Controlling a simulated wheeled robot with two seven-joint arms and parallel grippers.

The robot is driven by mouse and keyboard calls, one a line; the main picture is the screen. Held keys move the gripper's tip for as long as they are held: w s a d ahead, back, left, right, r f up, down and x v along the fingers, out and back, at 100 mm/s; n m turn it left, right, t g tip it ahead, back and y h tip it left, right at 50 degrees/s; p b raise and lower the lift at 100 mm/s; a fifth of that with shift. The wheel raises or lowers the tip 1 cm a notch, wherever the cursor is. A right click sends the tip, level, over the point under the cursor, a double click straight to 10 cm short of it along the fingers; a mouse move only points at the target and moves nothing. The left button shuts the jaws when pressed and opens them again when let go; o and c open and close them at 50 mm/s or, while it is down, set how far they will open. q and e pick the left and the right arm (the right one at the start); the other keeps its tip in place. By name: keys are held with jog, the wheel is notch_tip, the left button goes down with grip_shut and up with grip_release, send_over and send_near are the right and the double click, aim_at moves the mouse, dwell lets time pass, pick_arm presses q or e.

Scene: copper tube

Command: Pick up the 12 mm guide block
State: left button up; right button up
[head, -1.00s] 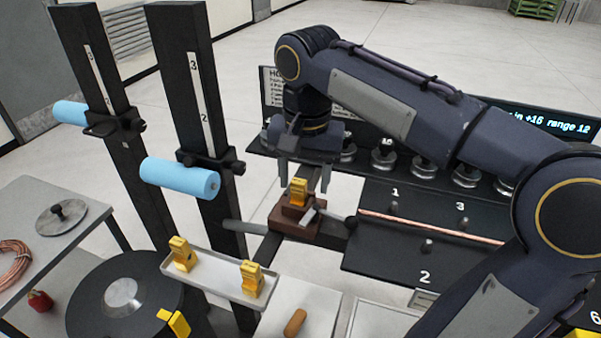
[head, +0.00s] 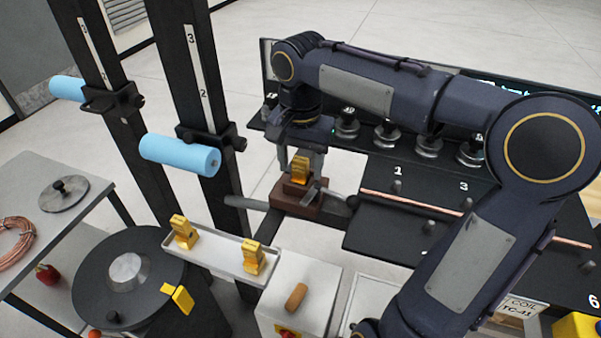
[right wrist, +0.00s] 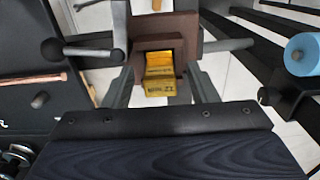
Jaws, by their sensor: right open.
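A yellow guide block (head: 300,170) sits upright in a brown holder (head: 286,189). In the right wrist view the block (right wrist: 160,72) shows upside-down lettering that looks like 12, and the brown holder (right wrist: 165,22) surrounds its far part. My right gripper (head: 302,166) is open above the holder, with one finger on each side of the block. In the right wrist view the gripper (right wrist: 163,82) has visible gaps between its fingers and the block. Two similar yellow blocks stand on a pale tray (head: 216,256): one at left (head: 184,232), one at right (head: 253,257). My left gripper is out of view.
A grey lever (head: 330,197) sticks out beside the holder. A copper tube (head: 420,203) lies on the black numbered board to the right. Dark posts with blue rollers (head: 180,154) stand at left. A grey box with a wooden-looking handle (head: 296,297) is in front.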

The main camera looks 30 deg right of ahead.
grip_shut()
dwell(0.3)
